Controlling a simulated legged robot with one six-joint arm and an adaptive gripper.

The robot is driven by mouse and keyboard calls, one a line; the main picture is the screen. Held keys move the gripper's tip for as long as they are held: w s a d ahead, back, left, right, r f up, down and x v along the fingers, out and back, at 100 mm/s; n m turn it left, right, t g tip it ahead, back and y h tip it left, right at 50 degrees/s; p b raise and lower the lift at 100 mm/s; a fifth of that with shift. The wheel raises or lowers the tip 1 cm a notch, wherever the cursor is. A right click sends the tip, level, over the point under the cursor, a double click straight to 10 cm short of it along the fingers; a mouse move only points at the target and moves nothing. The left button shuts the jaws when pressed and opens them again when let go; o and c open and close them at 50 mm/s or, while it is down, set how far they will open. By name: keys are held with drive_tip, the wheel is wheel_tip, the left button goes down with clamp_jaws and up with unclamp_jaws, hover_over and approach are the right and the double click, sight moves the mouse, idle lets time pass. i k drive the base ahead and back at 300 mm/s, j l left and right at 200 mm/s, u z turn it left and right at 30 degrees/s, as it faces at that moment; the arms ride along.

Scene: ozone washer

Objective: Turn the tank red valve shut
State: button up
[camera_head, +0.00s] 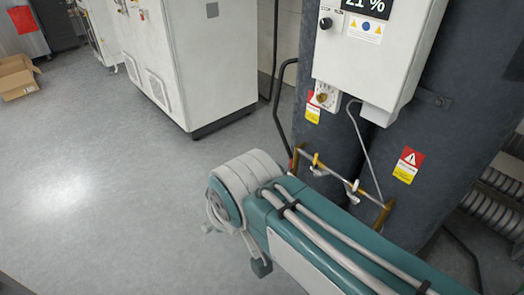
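Dark grey tanks (458,115) stand at the right. A brass pipe fitting (383,217) runs low across their front, with small light-coloured handles (318,162) on it. A tiny red spot shows at the fitting's left end; I cannot tell whether it is the red valve. A brass-coloured knob (322,97) sits higher on the left tank. No red valve handle shows clearly. My teal and white arm crosses the lower right and hides the area below the fitting. My gripper is not in view.
A white control box (375,60) with a "21 %" display hangs on the tanks. A white cabinet (195,60) stands behind, and an open cardboard box (17,76) lies at the far left. The grey floor (100,180) at left is clear. Ribbed hoses (488,212) lie at right.

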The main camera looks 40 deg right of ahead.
sight(290, 169)
drive_tip(key=i+z, duration=0.25)
drive_tip(key=i, duration=0.2)
drive_tip(key=i+j+z, duration=0.25)
drive_tip(key=i, duration=0.2)
drive_tip(key=i+j+z, duration=0.25)
drive_tip(key=i, duration=0.2)
drive_tip(key=i+j+z, duration=0.2)
drive_tip(key=z, duration=0.2)
drive_tip(key=i+j+z, duration=0.55)
drive_tip(key=j+z, duration=0.15)
drive_tip(key=z, duration=0.15)
drive_tip(key=i+j+z, duration=0.1)
drive_tip(key=j+z, duration=0.35)
